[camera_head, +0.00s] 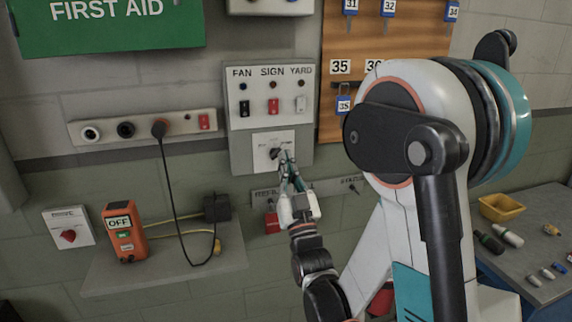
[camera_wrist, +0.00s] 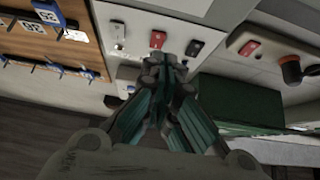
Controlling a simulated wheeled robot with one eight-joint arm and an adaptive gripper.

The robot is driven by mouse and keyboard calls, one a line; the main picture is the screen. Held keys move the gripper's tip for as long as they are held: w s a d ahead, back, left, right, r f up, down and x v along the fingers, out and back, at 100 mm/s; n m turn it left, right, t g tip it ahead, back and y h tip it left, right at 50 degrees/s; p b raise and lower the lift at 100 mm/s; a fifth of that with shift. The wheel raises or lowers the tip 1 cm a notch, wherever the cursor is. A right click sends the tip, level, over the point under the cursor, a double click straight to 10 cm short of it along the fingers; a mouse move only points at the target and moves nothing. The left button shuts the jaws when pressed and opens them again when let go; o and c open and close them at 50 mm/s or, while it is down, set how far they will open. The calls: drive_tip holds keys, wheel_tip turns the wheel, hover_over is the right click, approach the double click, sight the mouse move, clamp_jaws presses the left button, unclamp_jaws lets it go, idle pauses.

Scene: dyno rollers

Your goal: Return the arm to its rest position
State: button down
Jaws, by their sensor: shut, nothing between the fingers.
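My gripper (camera_head: 285,160) is extended to the wall in the head view, its fingertips in front of the small white plate with a dark knob (camera_head: 273,153). In the wrist view my gripper (camera_wrist: 168,68) shows its teal fingers drawn together at the tips, with nothing between them. The grey switch panel (camera_head: 240,111), marked FAN, SIGN and YARD, is right behind the fingertips. I cannot tell whether they touch the knob. My arm reaches forward from the lower right of the head view and is not folded.
A shelf (camera_head: 110,280) at lower left holds an orange device (camera_head: 124,235) marked OFF. A black cord (camera_head: 172,190) hangs from the socket strip (camera_head: 85,132). A wooden key board (camera_head: 335,55) is above right. A bench (camera_head: 540,215) with a yellow tray (camera_head: 502,208) is at right.

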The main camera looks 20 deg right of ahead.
drive_tip(key=shift+w, duration=0.1)
idle(0.3)
drive_tip(key=s+f+g, duration=0.4)
drive_tip(key=s+g, duration=0.2)
drive_tip(key=s, duration=0.3)
drive_tip(key=s+f+g, duration=0.5)
drive_tip(key=s+g, duration=0.1)
drive_tip(key=s, duration=0.3)
drive_tip(key=s+d+f+g, duration=0.1)
drive_tip(key=s+f+g, duration=0.3)
drive_tip(key=s+g, duration=0.2)
drive_tip(key=s, duration=0.2)
drive_tip(key=shift+s+f, duration=0.15)
drive_tip(key=shift+s, duration=0.25)
drive_tip(key=c, duration=2.4)
unclamp_jaws()
